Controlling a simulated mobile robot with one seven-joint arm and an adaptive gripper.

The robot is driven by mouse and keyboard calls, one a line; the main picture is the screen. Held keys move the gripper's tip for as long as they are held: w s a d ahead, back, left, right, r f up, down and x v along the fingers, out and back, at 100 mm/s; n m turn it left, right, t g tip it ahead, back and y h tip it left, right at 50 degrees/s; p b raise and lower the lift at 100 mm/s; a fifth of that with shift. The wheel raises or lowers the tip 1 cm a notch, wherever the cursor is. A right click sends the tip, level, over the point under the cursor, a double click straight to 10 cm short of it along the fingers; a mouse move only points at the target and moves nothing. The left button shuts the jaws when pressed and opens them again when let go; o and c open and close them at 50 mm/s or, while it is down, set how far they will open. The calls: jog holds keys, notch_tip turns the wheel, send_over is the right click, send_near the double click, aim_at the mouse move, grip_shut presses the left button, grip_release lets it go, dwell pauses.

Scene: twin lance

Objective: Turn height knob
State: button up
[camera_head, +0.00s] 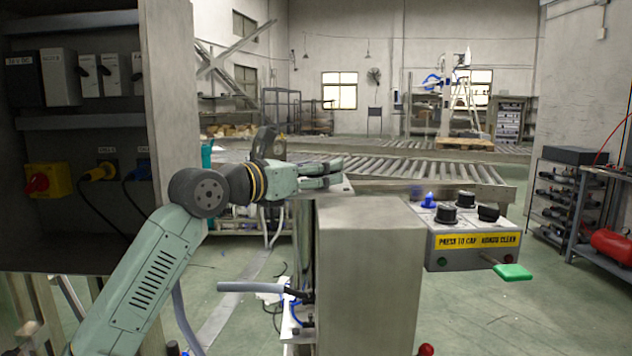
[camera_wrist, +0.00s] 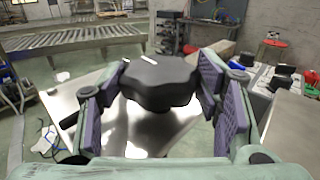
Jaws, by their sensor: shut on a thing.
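The height knob (camera_wrist: 158,82) is a black lobed knob with a white pointer mark on its top, above a shiny metal plate (camera_wrist: 150,130) in the wrist view. My gripper (camera_wrist: 162,76) is shut on the knob, with one purple-padded finger on its left and one on its right. The lower part of the knob and its shaft are hard to make out. In the head view my gripper (camera_head: 328,172) reaches right, level, over the metal plate; its fingers hide the knob there.
A grey cabinet block (camera_head: 370,265) stands below my gripper. Right of it is a control box (camera_head: 470,240) with black knobs, a blue button and a green paddle (camera_head: 512,272). An electrical cabinet (camera_head: 165,100) is at left. Roller conveyors (camera_head: 415,170) run behind.

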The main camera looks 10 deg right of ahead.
jog(key=shift+f+n+t+y+b, duration=0.2)
jog(key=shift+n+t+y+b, duration=0.3)
jog(key=shift+b, duration=0.3)
jog(key=shift+r+t, duration=0.15)
jog(key=shift+t, duration=0.25)
jog(key=o, duration=1.2)
jog(key=shift+c, duration=0.2)
jog(key=shift+r, duration=0.1)
